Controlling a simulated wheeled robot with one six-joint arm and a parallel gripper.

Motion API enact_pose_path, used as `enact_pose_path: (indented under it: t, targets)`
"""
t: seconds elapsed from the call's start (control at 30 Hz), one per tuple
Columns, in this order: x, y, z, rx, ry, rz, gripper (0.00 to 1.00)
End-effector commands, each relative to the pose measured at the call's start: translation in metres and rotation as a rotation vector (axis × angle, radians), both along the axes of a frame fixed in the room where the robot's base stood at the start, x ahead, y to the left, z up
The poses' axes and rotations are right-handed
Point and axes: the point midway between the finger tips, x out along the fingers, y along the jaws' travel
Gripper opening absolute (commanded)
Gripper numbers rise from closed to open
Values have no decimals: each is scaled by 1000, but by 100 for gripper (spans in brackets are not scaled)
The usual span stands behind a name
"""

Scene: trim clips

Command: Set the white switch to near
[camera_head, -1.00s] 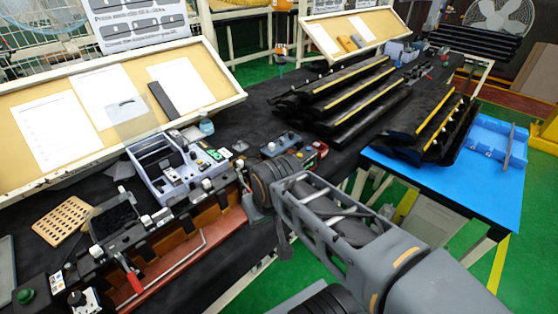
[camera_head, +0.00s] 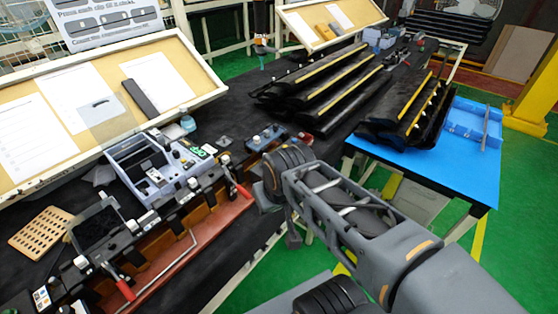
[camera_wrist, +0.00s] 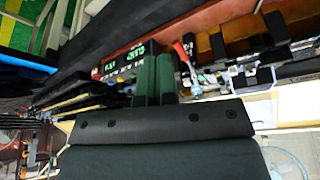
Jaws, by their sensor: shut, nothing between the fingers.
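I cannot pick out the white switch with certainty. Small control boxes sit along the dark bench: a grey-blue one with knobs (camera_head: 266,138) left of my wrist, and a white one with small buttons (camera_head: 42,298) at the lower left. Their switch settings are too small to read. My gripper shows in the wrist view as two dark green fingers (camera_wrist: 153,66), side by side, shut and empty. Behind the fingers is a dark unit with green lit digits (camera_wrist: 122,60). In the head view my arm hides most of the gripper, which is beyond the bench's front edge.
A grey tray box (camera_head: 150,170) and red-handled clamps (camera_head: 125,290) line the bench's front. Tilted boards with papers (camera_head: 100,95) stand behind. Black trim strips (camera_head: 320,90) lie farther back. A blue-topped table (camera_head: 465,175) stands at the right. The green floor at the right has free room.

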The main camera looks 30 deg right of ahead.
Motion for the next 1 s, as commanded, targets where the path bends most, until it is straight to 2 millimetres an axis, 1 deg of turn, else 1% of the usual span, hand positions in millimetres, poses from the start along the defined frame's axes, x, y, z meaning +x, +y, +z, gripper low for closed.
enact_pose_path:
  t: [0.07,0.13,0.23,0.3,0.37,0.4,0.47,0.5,0.57,0.6,0.67,0.73,0.8,0.9,1.0]
  targets:
    - [0,0,-3,11,11,-7,0]
    - [0,1,-13,52,46,-35,0]
    - [3,3,-39,186,140,-115,0]
    - [9,7,-60,339,221,-194,0]
    - [18,9,-76,503,281,-269,0]
    - [27,9,-84,621,308,-319,0]
    - [43,6,-93,802,326,-387,0]
    - [55,1,-97,923,324,-430,0]
    - [73,-11,-102,1099,297,-487,0]
    - [86,-23,-103,1209,266,-521,0]
    - [102,-43,-106,1361,204,-566,0]
    - [118,-71,-108,1512,115,-610,0]
    - [128,-98,-110,1631,24,-642,0]
    - [136,-131,-112,1747,-93,-676,0]
    - [139,-153,-113,1814,-176,-692,0]
